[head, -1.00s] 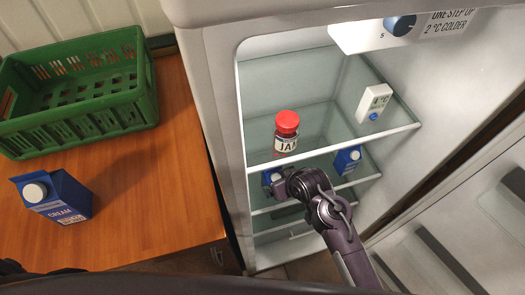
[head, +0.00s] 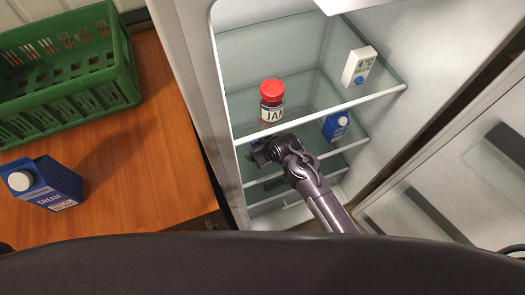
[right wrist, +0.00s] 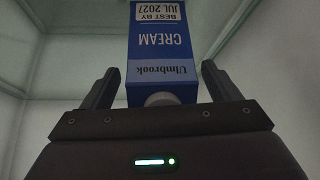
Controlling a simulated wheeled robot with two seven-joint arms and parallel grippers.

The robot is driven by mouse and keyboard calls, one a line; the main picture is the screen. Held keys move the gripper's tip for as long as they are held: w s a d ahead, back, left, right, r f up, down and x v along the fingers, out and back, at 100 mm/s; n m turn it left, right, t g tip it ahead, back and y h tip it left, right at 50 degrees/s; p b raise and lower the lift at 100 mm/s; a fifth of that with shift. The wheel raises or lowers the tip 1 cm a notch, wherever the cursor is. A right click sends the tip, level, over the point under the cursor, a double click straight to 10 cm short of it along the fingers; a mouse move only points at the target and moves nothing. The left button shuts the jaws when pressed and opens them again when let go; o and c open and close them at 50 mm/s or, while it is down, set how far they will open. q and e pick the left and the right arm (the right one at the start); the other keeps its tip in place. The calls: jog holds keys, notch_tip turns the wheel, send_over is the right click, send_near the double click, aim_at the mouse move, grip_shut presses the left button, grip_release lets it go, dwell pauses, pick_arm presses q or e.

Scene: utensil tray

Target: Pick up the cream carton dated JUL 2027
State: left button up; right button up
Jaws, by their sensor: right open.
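A blue cream carton (right wrist: 162,45) fills the gap between my right gripper's fingers in the right wrist view. It appears upside down there, and its label reads BEST BY JUL 2027. My right gripper (right wrist: 159,78) is open, with one finger on each side and a visible gap to the carton. In the head view my right gripper (head: 258,156) reaches into the fridge below the jam's shelf and hides most of this carton. A second blue carton (head: 336,126) stands farther right in the fridge. A third cream carton (head: 45,185) stands on the wooden counter. Their dates are not readable.
A red-lidded jam jar (head: 271,102) stands on the glass shelf (head: 325,110) above my right gripper. A green crate (head: 70,75) sits on the counter (head: 150,150). The fridge's side wall (head: 190,60) is left of the opening.

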jog(key=shift+c, duration=0.4)
jog(key=c, duration=1.2)
jog(key=shift+c, duration=0.6)
jog(key=shift+r, duration=0.2)
